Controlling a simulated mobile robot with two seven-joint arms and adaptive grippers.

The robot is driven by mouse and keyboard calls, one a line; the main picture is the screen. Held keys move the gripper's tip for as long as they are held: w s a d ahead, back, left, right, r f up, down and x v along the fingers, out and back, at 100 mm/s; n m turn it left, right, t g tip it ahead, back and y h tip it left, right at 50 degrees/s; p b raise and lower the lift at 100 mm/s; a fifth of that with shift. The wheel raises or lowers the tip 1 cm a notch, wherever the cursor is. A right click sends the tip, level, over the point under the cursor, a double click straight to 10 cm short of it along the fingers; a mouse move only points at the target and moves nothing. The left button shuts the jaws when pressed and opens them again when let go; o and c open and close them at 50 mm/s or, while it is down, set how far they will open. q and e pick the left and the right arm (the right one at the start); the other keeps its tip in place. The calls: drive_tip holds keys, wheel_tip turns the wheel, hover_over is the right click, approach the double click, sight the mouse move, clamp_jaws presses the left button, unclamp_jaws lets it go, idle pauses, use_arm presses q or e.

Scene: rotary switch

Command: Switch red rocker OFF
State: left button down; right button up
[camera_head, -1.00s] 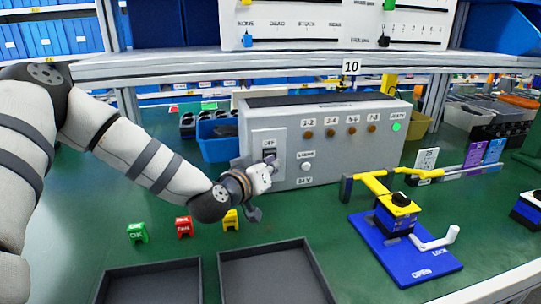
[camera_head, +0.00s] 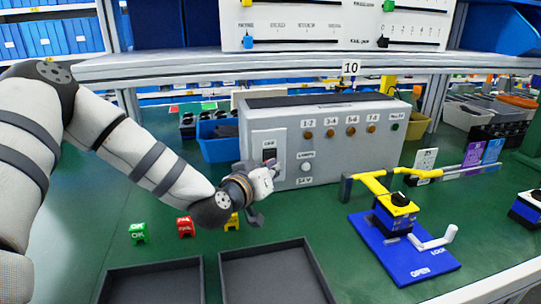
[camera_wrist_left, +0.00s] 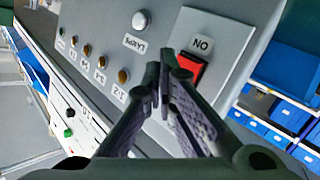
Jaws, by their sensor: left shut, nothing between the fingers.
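The grey control box (camera_head: 330,110) stands on the bench below the shelf. Its pale switch plate (camera_head: 259,140) carries the rocker (camera_head: 269,154), which looks dark in the head view, partly hidden by my gripper. In the left wrist view the red rocker (camera_wrist_left: 191,70) shows beside a label that seems to read ON, upside down. My left gripper (camera_head: 276,166) is shut and empty at the plate, its fingertips (camera_wrist_left: 160,68) just beside the rocker; contact cannot be told. The green indicator (camera_head: 395,127) at the box's right end is dark. My right gripper is not in view.
Several brown knobs (camera_head: 330,133) and a round white button (camera_head: 306,167) are on the box front. A blue base with a yellow-handled fixture (camera_head: 398,205) stands right. Dark trays (camera_head: 275,268) and small coloured blocks (camera_head: 185,227) lie in front.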

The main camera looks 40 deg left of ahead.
use_arm(q)
drive_tip(key=s+d, duration=0.1)
drive_tip(key=d, duration=0.1)
drive_tip(key=s+d, duration=0.1)
drive_tip(key=s, duration=0.1)
drive_tip(key=shift+s+d+f+p, duration=0.15)
drive_tip(key=shift+d+f+p, duration=0.15)
drive_tip(key=shift+d+f, duration=0.1)
idle(0.4)
